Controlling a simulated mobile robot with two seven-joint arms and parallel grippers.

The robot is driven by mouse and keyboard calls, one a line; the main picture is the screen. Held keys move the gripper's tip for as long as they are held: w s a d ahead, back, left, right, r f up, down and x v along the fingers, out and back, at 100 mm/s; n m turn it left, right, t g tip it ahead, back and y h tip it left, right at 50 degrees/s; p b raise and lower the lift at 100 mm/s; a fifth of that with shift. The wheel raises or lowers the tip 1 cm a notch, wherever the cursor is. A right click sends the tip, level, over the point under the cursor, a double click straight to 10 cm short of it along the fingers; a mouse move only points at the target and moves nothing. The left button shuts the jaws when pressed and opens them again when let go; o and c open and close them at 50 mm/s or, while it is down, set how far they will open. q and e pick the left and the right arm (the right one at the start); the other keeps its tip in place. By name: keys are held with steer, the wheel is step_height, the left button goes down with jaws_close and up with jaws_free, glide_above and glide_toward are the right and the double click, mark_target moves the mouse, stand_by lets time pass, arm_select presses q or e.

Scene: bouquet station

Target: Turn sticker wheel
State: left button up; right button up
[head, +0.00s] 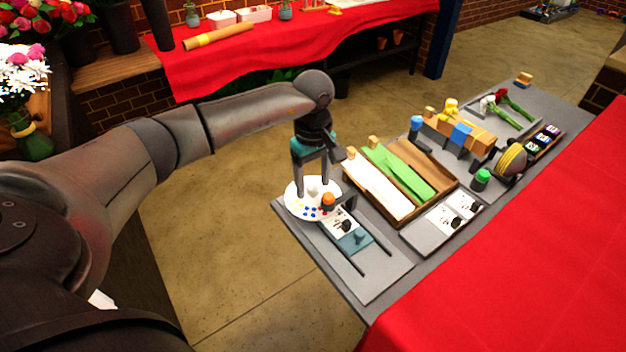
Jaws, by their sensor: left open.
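The sticker wheel (297,207) is a white disc with small coloured dots and a pale knob at its middle. It lies at the near left end of the grey station board. My left gripper (315,178) points down over the wheel, its fingers open and apart. One finger is left of the pale knob and the other is to its right; I cannot tell whether they touch it. The gripper partly covers the back of the wheel. My right gripper is not in view.
An orange-topped post (328,201) stands close to the wheel's right edge. A slide with cards and dark rails (375,272) is in front. A wooden tray (433,178) with white and green sheets lies to the right. A red cloth (530,230) covers the right side.

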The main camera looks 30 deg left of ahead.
mark_target(313, 186)
arm_select(q)
step_height(313, 186, up, 15)
steer(key=p, duration=0.1)
stand_by(0.3)
steer(key=shift+r, duration=0.1)
